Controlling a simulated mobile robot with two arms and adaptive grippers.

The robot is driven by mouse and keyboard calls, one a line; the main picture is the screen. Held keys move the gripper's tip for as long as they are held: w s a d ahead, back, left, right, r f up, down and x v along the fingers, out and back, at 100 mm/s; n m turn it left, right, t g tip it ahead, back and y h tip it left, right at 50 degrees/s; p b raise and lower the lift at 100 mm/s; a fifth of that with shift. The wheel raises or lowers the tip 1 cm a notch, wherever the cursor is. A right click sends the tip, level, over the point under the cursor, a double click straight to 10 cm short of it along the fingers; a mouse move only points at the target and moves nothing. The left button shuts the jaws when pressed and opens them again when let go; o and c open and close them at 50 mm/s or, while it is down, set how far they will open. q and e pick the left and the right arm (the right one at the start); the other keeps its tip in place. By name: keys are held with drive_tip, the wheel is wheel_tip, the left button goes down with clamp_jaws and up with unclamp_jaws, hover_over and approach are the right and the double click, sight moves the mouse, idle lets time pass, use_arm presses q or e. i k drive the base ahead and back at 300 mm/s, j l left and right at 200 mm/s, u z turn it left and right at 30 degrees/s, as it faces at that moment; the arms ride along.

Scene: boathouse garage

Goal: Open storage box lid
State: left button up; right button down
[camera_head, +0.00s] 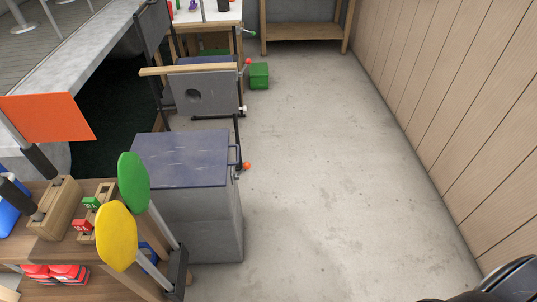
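The storage box is a grey box (215,226) with a dark blue lid (182,158), standing on the concrete floor left of centre. The lid lies flat on top and looks closed. A dark handle (238,155) shows at its right edge, with an orange-red knob (246,166) just below it. The box's lower left is hidden behind a wooden shelf unit. Neither of my grippers is recognisable in view. Only a black part of my own body shows at the bottom right corner.
A wooden shelf (57,250) with a yellow paddle (117,236), a green paddle (133,181) and an orange paddle (48,118) crowds the left front. A grey panel (203,95) stands behind the box. A green cube (259,76) lies beyond. Floor right of the box is clear up to the wood-panelled wall (465,100).

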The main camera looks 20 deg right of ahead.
sight(192, 159)
drive_tip(key=k+l, duration=0.1)
drive_tip(key=l, duration=0.45)
drive_tip(key=u, duration=0.7)
drive_tip(key=i+l+u, duration=0.15)
drive_tip(key=l+u, duration=0.25)
drive_tip(key=i+l+u, duration=0.1)
drive_tip(key=l+u, duration=0.7)
drive_tip(key=l, duration=0.2)
drive_tip(key=l+u, duration=0.45)
